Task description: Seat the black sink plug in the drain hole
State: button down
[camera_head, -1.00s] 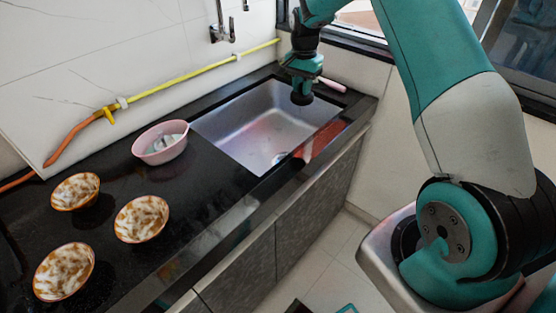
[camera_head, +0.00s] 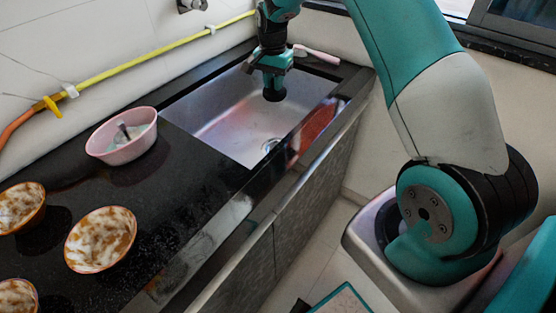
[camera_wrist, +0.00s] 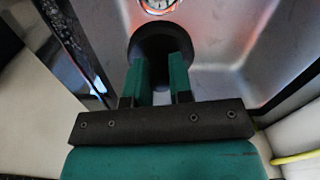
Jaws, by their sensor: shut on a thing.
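The black sink plug (camera_head: 274,95) is held between the fingers of my gripper (camera_head: 274,82), over the sink's basin in the head view. My gripper is shut on it. In the wrist view the round plug (camera_wrist: 150,45) shows at the tips of the two green fingers (camera_wrist: 160,75). The drain hole (camera_head: 270,146) is a round metal fitting in the floor of the steel sink (camera_head: 215,120), below the plug in the head view. In the wrist view the drain (camera_wrist: 158,5) is cut by the top edge, just beyond the plug. The plug is apart from the drain.
The black counter (camera_head: 180,190) surrounds the sink. A pink bowl (camera_head: 122,150) stands left of it, with several brown-white bowls (camera_head: 100,240) nearer me. A pink-handled item (camera_head: 318,54) lies behind the sink. A yellow pipe (camera_head: 150,57) runs along the wall.

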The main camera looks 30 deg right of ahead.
jog(key=f, duration=0.8)
jog(key=f+b, duration=0.1)
jog(key=f, duration=1.5)
jog(key=shift+d+f, duration=0.3)
jog(key=shift+f, duration=0.1)
jog(key=shift+f+b, duration=0.2)
jog(key=shift+b, duration=0.25)
jog(key=c, duration=1)
grip_release()
